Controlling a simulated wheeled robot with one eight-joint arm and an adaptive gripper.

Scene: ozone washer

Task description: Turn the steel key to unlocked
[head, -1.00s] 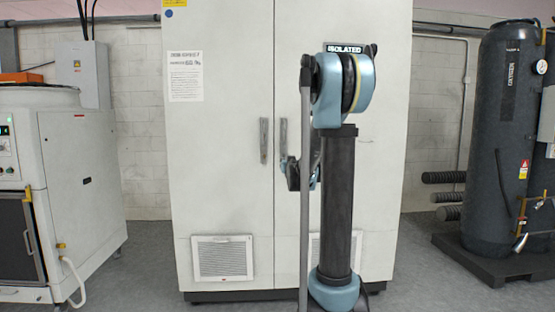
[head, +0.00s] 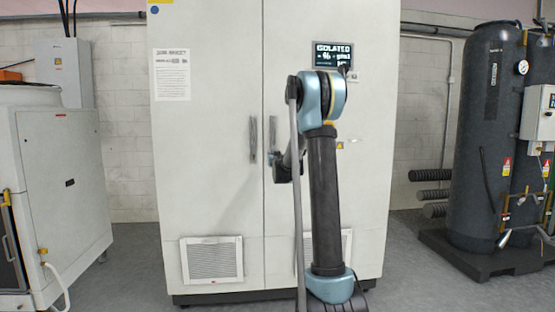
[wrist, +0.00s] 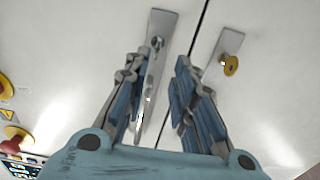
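In the wrist view, two upright metal handle plates stand either side of the cabinet door seam. The plate on the left (wrist: 160,75) carries a small silvery piece (wrist: 157,42) near its end, which looks like the steel key; its turned position is too small to tell. The other plate (wrist: 216,58) carries a brass-coloured round piece (wrist: 231,67). My gripper (wrist: 158,66) is open, its fingers spread either side of the left plate, with nothing visibly held. In the head view my gripper (head: 271,163) is beside the door handles (head: 253,140), mostly hidden by my arm.
The tall cabinet (head: 208,180) has a display (head: 333,56) reading ISOLATED. A red knob (wrist: 18,137) on yellow stands in the wrist view. A white machine (head: 65,190) stands left, dark tanks (head: 487,140) right. Floor between is clear.

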